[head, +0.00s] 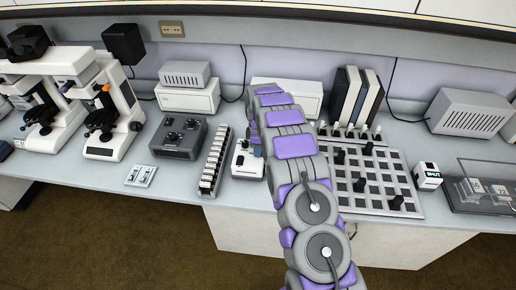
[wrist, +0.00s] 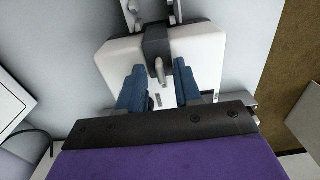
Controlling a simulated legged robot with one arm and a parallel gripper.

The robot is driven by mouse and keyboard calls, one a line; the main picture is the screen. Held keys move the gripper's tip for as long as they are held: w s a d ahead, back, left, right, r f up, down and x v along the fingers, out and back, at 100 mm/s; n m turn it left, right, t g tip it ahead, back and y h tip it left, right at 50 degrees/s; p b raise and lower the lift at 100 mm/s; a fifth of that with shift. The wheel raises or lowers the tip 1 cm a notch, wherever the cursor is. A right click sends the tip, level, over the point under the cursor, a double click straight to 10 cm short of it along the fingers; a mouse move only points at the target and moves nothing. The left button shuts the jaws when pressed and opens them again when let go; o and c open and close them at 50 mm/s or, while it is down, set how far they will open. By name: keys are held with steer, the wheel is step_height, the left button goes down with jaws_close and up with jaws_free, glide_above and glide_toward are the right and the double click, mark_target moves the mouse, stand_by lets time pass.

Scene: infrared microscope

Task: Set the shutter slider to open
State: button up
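A small white device (head: 246,166) stands on the bench beside my arm in the head view. In the wrist view the white housing (wrist: 118,62) has a dark block across its middle and a short metal lever (wrist: 160,72), which appears to be the shutter slider. My gripper (wrist: 159,68) is open, with one blue finger on each side of the lever. Gaps show between the lever and both fingers. In the head view my gripper (head: 255,148) is partly hidden by my arm at the device. I cannot read the slider's position.
A small white box (head: 428,176) with lettering that looks like "SHUT" stands at right. A rack of slides (head: 214,162) is close left of the device. A grey grid board with dark knobs (head: 374,200) lies right of my arm. Microscopes (head: 110,115) stand far left.

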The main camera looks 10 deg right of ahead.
jaws_close()
stand_by(1.4)
